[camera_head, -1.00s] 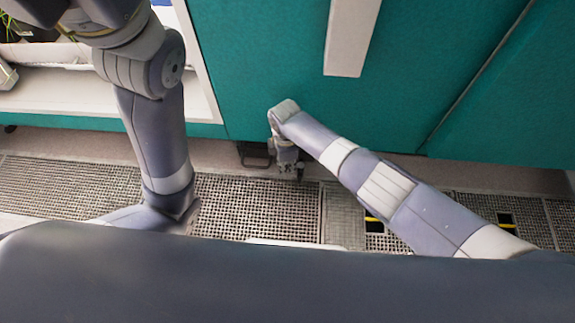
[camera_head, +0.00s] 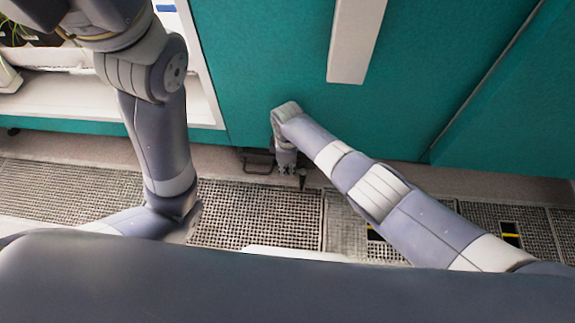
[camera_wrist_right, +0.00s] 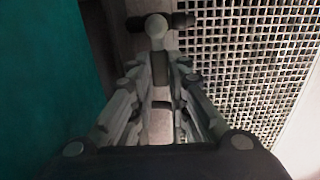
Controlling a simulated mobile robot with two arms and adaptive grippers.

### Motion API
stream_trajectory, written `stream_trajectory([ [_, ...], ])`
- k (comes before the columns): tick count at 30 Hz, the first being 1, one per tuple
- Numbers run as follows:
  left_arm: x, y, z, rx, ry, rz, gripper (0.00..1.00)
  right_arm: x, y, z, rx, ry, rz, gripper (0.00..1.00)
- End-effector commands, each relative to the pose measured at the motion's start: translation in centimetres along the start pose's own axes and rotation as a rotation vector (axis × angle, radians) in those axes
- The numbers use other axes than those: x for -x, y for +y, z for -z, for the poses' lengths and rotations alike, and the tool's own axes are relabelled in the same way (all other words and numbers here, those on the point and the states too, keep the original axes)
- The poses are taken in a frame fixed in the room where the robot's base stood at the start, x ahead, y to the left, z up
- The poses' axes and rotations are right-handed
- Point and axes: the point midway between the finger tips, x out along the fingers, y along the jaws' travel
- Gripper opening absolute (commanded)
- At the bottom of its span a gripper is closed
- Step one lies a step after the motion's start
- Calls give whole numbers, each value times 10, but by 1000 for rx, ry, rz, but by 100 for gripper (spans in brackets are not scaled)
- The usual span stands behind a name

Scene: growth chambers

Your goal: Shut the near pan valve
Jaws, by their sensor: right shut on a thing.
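The near pan valve shows in the right wrist view as a pale rounded handle (camera_wrist_right: 157,27) with a dark crossbar (camera_wrist_right: 182,20) behind it. My right gripper (camera_wrist_right: 159,68) is shut on this handle, its two fingers converging on it. In the head view my right gripper (camera_head: 288,170) points down at the foot of the teal chamber, just above the floor grating. The valve is mostly hidden there by the gripper. My left arm crosses the left of the head view, but its gripper is out of the picture.
The teal chamber front (camera_head: 270,65) rises close behind my right wrist, with a long pale handle (camera_head: 352,45) on it. A dark bracket (camera_head: 257,163) sits low beside the gripper. Perforated floor grating (camera_head: 255,212) runs along the front. A white shelf (camera_head: 70,95) stands at left.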

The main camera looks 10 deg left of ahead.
Motion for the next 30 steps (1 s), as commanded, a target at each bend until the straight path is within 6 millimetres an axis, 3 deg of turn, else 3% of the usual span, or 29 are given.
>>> stream_trajectory([
  [3, 0, 0, 0, 0, -1, 1, 24, 0, 1, -2, -4, -3, -2, 0],
  [4, 0, 0, 0, 0, -1, 1, 24, 0, 1, -2, -3, -3, -2, 22],
  [6, 0, 0, 0, 0, -1, 1, 24, 0, 1, -2, -3, -3, -2, 36],
  [21, 1, -1, 0, -1, -2, 2, 24, 1, 2, 0, 1, 1, -4, 36],
  [30, 1, 0, 0, -1, -2, 1, 24, 18, 2, 0, 0, 2, -4, 36],
])
